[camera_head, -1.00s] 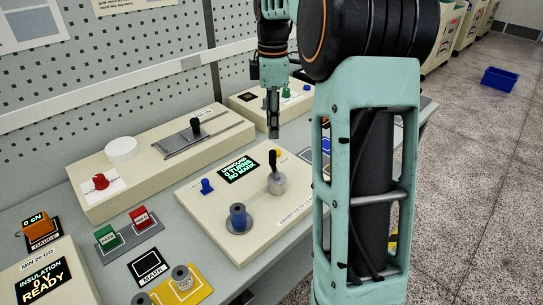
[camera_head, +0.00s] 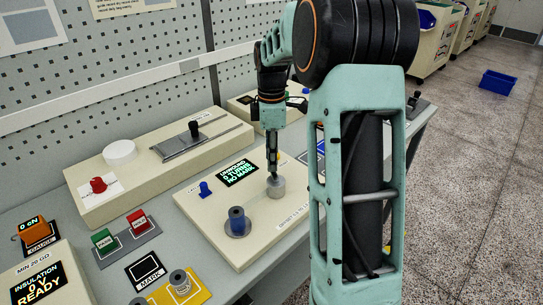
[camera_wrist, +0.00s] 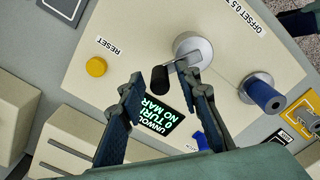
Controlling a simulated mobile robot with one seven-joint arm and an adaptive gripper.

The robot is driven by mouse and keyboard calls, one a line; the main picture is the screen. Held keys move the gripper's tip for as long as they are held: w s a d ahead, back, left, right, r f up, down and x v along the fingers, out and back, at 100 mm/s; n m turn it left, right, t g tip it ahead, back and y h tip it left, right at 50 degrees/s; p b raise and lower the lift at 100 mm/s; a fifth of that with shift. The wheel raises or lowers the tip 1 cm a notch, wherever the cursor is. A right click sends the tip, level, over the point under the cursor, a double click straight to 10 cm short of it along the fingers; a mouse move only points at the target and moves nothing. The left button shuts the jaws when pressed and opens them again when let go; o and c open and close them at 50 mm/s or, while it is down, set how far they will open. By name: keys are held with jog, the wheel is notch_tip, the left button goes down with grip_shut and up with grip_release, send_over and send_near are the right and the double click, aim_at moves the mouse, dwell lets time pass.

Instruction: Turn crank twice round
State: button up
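The crank has a silver hub (camera_head: 276,188) on the cream winding unit, and its black handle (camera_wrist: 160,80) stands up from a short arm. In the wrist view the handle lies between my gripper's (camera_wrist: 159,74) two fingertips, with a gap on each side. My gripper is open. In the head view my gripper (camera_head: 272,160) points down over the crank and mostly hides the handle. The green display (camera_head: 239,173) reads unwound, 0 turns, no mark. It also shows in the wrist view (camera_wrist: 140,124).
A blue spindle (camera_head: 237,222) stands on the unit in front of the crank. A blue knob (camera_head: 205,189) is beside the display, and a yellow reset button (camera_wrist: 96,67) shows in the wrist view. The slider box (camera_head: 150,170) stands behind.

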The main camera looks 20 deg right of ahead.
grip_shut()
jog(key=shift+d, duration=0.1)
